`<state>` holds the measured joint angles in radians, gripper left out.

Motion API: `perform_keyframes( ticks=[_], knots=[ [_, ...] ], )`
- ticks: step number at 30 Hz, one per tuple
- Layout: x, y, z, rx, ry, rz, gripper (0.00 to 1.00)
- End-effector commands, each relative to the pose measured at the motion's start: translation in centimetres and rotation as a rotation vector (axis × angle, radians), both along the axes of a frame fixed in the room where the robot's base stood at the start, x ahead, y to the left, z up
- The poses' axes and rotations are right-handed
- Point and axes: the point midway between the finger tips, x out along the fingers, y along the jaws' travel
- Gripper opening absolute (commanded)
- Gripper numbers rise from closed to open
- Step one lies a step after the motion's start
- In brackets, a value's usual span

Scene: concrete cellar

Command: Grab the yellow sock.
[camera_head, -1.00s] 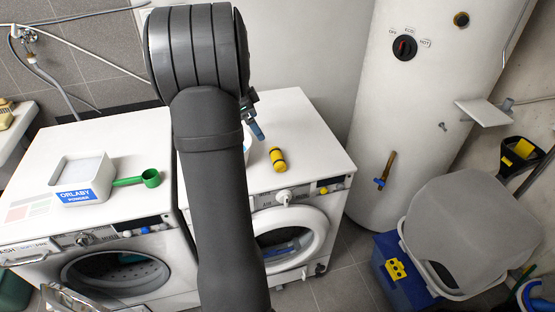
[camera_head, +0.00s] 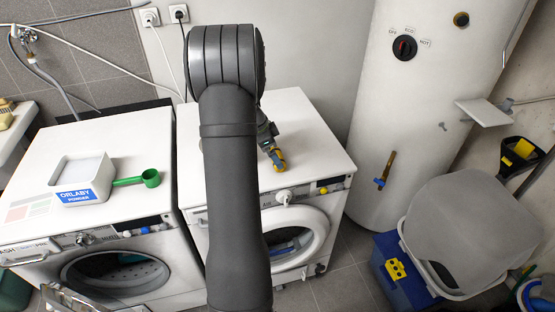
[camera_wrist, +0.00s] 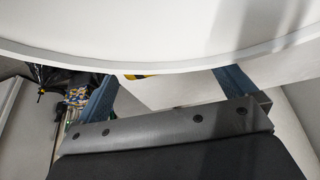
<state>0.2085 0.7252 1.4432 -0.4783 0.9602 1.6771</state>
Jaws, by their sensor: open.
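The yellow sock (camera_head: 280,162) is a small rolled bundle on top of the right-hand washing machine (camera_head: 318,150), near its front. My gripper (camera_head: 271,147) is low at the sock, and its fingers cover part of it in the head view. In the wrist view the blue fingers (camera_wrist: 165,86) are spread apart. A small yellow and dark strip, seemingly the sock, shows between them below a broad white curved edge (camera_wrist: 150,66) that hides the rest. I cannot tell whether the fingers touch the sock.
A detergent box (camera_head: 80,178) and green scoop (camera_head: 150,178) are on the left washer. A white boiler (camera_head: 405,110) stands right of the machines. A lidded grey bin (camera_head: 460,235) and blue box (camera_head: 392,270) are on the floor at right. The right washer's rear right top is clear.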

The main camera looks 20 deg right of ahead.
Motion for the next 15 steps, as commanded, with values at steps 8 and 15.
perform_keyframes(
  ticks=[8, 15],
  knots=[
    [0.0, -1.4, -3.0, 0.000, 0.000, 0.000, 1.00],
    [0.0, -1.4, -2.9, 0.000, 0.000, 0.000, 0.86]
  ],
)
